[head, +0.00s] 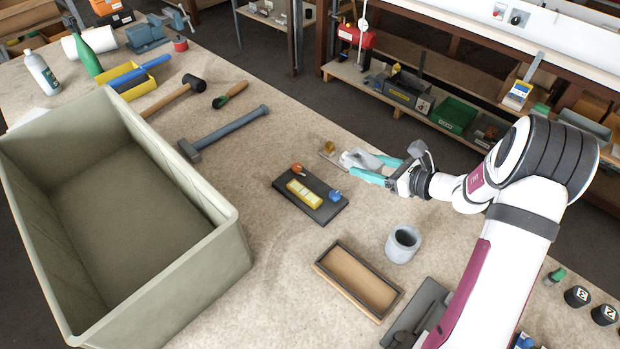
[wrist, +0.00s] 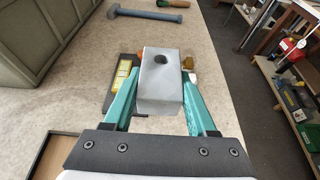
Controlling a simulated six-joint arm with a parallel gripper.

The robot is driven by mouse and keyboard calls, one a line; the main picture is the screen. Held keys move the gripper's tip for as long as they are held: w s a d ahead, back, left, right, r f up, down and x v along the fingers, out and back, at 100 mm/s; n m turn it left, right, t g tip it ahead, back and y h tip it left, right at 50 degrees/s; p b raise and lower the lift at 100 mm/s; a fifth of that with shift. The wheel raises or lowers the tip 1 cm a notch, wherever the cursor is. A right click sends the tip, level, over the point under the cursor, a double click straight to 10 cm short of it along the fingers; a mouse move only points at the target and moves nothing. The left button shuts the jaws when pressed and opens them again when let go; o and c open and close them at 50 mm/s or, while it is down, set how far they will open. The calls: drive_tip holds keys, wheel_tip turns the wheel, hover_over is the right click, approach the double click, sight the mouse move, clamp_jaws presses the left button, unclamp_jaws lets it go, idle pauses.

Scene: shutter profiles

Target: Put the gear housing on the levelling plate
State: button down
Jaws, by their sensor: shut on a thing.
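My gripper (head: 366,165) is shut on a grey block with a round dark hole in its face, which I take as the gear housing (wrist: 157,90). The teal fingers press on its two sides, and it is held above the bench. In the head view the housing (head: 357,158) is up and right of a dark flat plate (head: 326,211), which looks like the levelling plate. On that plate are a yellow block (head: 304,194), an orange piece (head: 297,169) and a blue piece (head: 335,196). In the wrist view the housing hides part of the plate.
A small flat piece with a brass-coloured part (head: 328,149) lies beyond the plate. A large grey-green crate (head: 205,262) stands at left. A hammer (head: 228,131), a shallow wooden tray (head: 357,277) and a grey cup (head: 403,243) lie around. Bare bench separates the plate from the crate.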

hover_over(320, 188)
wheel_tip(320, 188, down, 8)
drive_tip(key=shift+w+r, duration=0.1)
drive_tip(key=shift+r, duration=0.15)
wheel_tip(320, 188, down, 3)
drive_tip(key=shift+f, duration=0.45)
drive_tip(key=shift+f, duration=0.1)
